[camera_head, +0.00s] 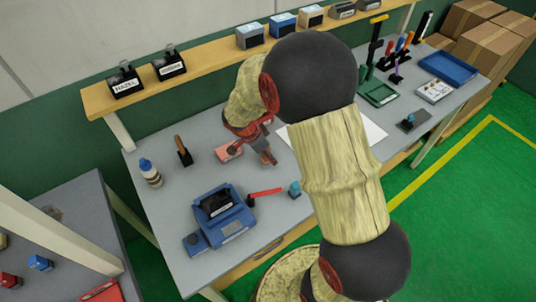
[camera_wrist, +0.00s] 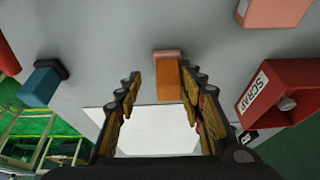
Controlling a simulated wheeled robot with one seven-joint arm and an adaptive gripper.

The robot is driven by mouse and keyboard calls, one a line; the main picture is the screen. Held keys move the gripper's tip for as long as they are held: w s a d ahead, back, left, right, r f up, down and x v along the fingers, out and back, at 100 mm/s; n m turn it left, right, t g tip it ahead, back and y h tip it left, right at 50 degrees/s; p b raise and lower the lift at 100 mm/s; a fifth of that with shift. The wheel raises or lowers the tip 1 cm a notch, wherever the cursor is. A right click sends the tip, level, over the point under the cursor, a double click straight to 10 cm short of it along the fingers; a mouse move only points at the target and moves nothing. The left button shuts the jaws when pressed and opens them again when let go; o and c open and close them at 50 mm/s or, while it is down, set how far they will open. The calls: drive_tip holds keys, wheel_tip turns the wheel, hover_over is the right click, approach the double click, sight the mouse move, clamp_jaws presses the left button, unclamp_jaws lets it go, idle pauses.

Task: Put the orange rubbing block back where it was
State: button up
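The orange rubbing block (camera_wrist: 168,80) shows in the wrist view with a pinkish far end, on or just above the grey bench top. My gripper (camera_wrist: 159,72) is open, with its two fingers on either side of the block. The block sits nearer the right finger, and a clear gap shows on the left. In the head view my gripper (camera_head: 265,157) points down over the bench; the orange block cannot be made out there. A white sheet (camera_wrist: 150,130) lies below the fingers in the wrist view.
A red box marked SCRAP (camera_wrist: 272,92) and a pink piece (camera_wrist: 274,10) lie right in the wrist view; a blue block (camera_wrist: 42,84) lies left. In the head view, a blue stamp-like device (camera_head: 222,215) and a bottle (camera_head: 150,173) stand on the bench (camera_head: 180,225).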

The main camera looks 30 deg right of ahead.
drive_tip(key=shift+r+p, duration=0.2)
drive_tip(key=shift+p, duration=0.1)
drive_tip(key=p+v, duration=0.2)
drive_tip(key=v, duration=1)
drive_tip(key=s+a+r+n+t+y, duration=0.2)
drive_tip(key=s+a+r+n, duration=0.3)
drive_tip(key=s+r+n, duration=0.3)
drive_tip(key=s+a+r+n+t+y, duration=0.2)
drive_tip(key=s+a+r+n+t, duration=0.1)
drive_tip(key=s+r+n, duration=0.6)
drive_tip(key=s+a, duration=0.1)
drive_tip(key=s, duration=0.2)
drive_tip(key=shift+a+n, duration=0.4)
drive_tip(key=shift+w+r, duration=0.1)
drive_tip(key=shift+c, duration=0.3)
